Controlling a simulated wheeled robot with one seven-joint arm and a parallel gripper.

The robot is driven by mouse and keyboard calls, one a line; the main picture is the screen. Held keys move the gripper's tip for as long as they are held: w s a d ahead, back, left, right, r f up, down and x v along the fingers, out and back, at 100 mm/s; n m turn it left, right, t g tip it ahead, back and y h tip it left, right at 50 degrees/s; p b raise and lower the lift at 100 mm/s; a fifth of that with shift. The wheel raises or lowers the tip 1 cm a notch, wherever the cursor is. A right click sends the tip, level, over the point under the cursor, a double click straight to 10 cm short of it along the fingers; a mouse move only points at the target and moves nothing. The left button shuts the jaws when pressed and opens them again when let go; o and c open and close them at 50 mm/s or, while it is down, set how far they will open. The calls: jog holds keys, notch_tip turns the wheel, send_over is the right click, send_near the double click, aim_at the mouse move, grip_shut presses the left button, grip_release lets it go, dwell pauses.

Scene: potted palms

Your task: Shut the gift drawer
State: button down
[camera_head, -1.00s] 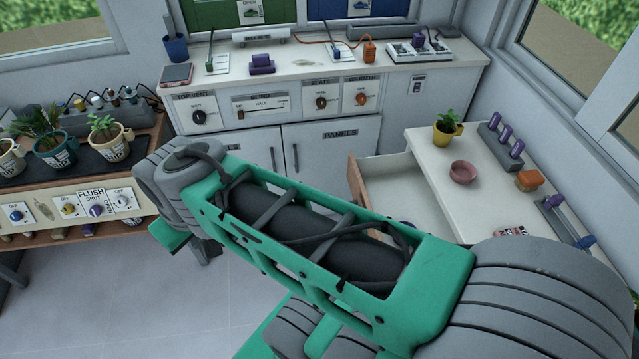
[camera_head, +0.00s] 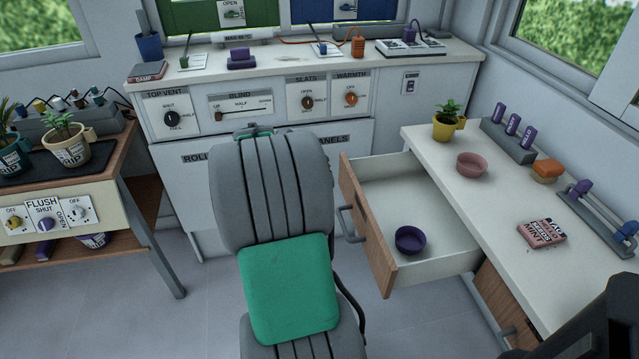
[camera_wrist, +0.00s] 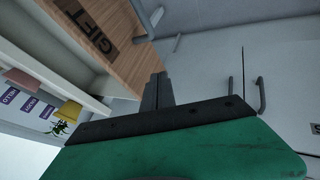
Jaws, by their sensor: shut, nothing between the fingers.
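The gift drawer (camera_head: 368,228) stands pulled well open from the white-topped counter at the right, with a wooden front and a grey bar handle (camera_head: 349,226). A purple bowl (camera_head: 410,240) sits inside it. In the wrist view, the drawer's wooden front (camera_wrist: 128,50) bears a GIFT label (camera_wrist: 88,25), and its handle (camera_wrist: 150,18) shows at the top. My gripper (camera_wrist: 158,78) is shut and empty, its dark fingertips beside the edge of the wooden front. I cannot tell if they touch it. In the head view, my arm hides the gripper.
A back bench (camera_head: 300,68) carries labelled controls. A plant shelf (camera_head: 100,165) is at left. Floor below the drawer is open.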

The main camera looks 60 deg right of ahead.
aim_at(347, 190)
jog(key=s+d+f, duration=0.2)
jog(key=d, duration=0.1)
jog(key=s+d+f+b, duration=0.1)
jog(key=d, duration=0.1)
jog(key=shift+d+f, duration=0.2)
jog(key=shift+f, duration=0.1)
